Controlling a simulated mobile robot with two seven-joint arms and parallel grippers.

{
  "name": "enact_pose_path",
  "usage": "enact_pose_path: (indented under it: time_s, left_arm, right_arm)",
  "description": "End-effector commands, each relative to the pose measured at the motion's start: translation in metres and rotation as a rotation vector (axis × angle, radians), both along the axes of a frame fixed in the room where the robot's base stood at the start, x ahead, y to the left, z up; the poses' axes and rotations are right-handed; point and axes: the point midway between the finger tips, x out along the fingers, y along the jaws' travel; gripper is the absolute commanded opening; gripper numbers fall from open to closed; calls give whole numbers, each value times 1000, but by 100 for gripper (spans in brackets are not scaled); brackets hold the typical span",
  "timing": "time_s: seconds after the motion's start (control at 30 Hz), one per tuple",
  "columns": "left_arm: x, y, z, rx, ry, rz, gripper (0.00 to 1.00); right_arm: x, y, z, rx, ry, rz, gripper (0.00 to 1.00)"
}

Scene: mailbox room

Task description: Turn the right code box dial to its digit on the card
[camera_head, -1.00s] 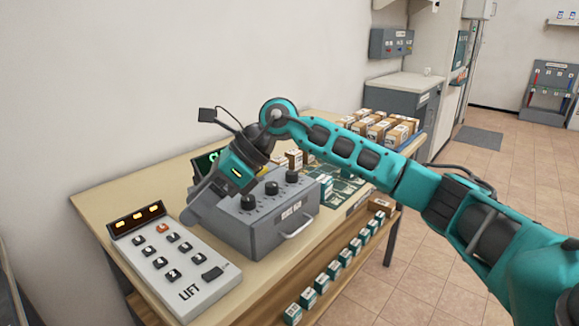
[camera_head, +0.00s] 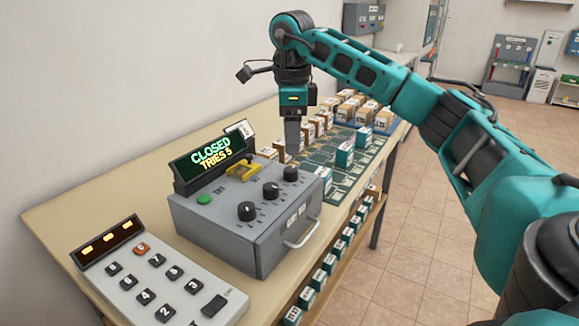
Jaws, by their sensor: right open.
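The grey code box (camera_head: 262,243) sits on the table with three black dials on its top: a left dial (camera_head: 246,211), a middle dial (camera_head: 270,190) and the right dial (camera_head: 291,173). Its display (camera_head: 210,157) reads CLOSED, TRIES 5. My right gripper (camera_head: 292,150) points straight down just above the right dial, its fingers open; the small gap between them is hard to see. Whether the fingers touch the dial I cannot tell. A small white card (camera_head: 241,128) stands behind the display; its writing is too small to read. My left gripper is not in view.
A yellow handle (camera_head: 243,169) and a green button (camera_head: 204,199) are on the box top. A keypad panel (camera_head: 215,278) lies at the front left. Several small boxes stand on a green grid mat (camera_head: 325,185) to the right and on the shelf below.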

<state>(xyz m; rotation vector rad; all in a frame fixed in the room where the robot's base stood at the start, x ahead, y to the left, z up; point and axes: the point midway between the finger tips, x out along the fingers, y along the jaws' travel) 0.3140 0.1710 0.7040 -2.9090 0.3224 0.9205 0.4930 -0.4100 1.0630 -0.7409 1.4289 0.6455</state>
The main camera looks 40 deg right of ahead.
Motion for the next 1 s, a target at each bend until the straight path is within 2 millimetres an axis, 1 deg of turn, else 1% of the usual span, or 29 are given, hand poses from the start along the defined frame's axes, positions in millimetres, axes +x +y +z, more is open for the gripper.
enact_pose_path:
  time_s: [0.03,0.2,0.3,0.4,0.53,0.8,1.0]
  left_arm:
    - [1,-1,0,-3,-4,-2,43]
    - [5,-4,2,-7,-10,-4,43]
    - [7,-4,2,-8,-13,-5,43]
    - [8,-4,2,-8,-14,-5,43]
    - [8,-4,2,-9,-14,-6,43]
    - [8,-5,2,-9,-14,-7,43]
    - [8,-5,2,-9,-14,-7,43]
  right_arm:
    - [0,-1,-14,-1,3,0,60]
    - [2,-2,-46,0,3,0,60]
    - [2,-2,-60,0,3,0,60]
    - [3,-3,-69,0,0,0,60]
    - [4,-3,-75,0,-1,0,60]
    - [4,-3,-76,0,-1,0,60]
    - [4,-3,-76,1,-2,0,41]
